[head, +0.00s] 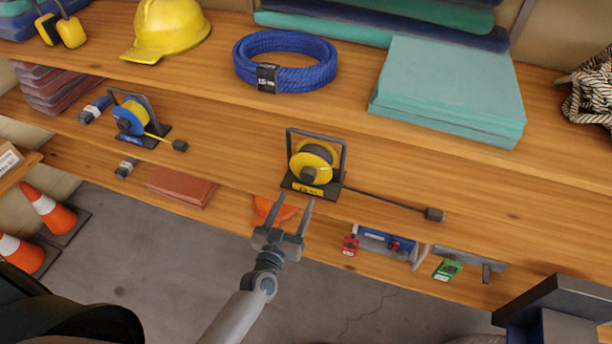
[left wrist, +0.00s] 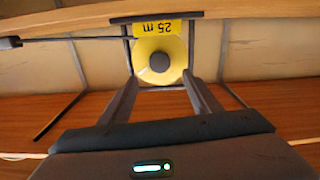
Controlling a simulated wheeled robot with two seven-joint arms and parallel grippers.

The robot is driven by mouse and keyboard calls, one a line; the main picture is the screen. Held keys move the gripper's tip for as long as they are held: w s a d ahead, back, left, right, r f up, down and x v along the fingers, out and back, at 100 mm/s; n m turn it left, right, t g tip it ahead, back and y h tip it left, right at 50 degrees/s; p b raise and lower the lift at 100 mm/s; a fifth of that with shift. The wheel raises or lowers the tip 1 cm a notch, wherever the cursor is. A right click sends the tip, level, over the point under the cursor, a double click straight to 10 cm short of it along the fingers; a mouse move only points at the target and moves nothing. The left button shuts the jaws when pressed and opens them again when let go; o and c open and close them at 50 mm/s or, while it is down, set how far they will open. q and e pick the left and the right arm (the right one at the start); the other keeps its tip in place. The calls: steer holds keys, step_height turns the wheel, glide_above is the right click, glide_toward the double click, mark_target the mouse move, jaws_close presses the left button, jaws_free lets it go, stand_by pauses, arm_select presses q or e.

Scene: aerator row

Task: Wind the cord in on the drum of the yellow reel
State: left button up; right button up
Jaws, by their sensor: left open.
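The yellow reel (head: 313,163) stands upright in a dark frame on the middle shelf, with a yellow label at its base. Its dark cord (head: 385,198) runs out to the right along the shelf and ends in a dark plug (head: 434,214). My left gripper (head: 291,207) is open and empty, just in front of and below the reel. In the left wrist view the reel's yellow drum (left wrist: 160,46) with its dark hub shows upside down, beyond and between the open fingers (left wrist: 160,85), apart from them as far as I can tell. My right gripper is not in view.
A coiled blue rope (head: 285,62), a yellow helmet (head: 166,28) and teal sheets (head: 447,90) lie on the shelf above. Red and green padlock-like items (head: 447,270) sit below right.

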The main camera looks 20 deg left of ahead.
mark_target(306, 177)
arm_select(q)
steer(key=w+p, duration=0.1)
steer(key=w, duration=0.9)
steer(key=shift+d, duration=0.15)
steer(key=c, duration=1.1)
steer(key=shift+o, duration=0.2)
steer(key=shift+p, duration=0.35)
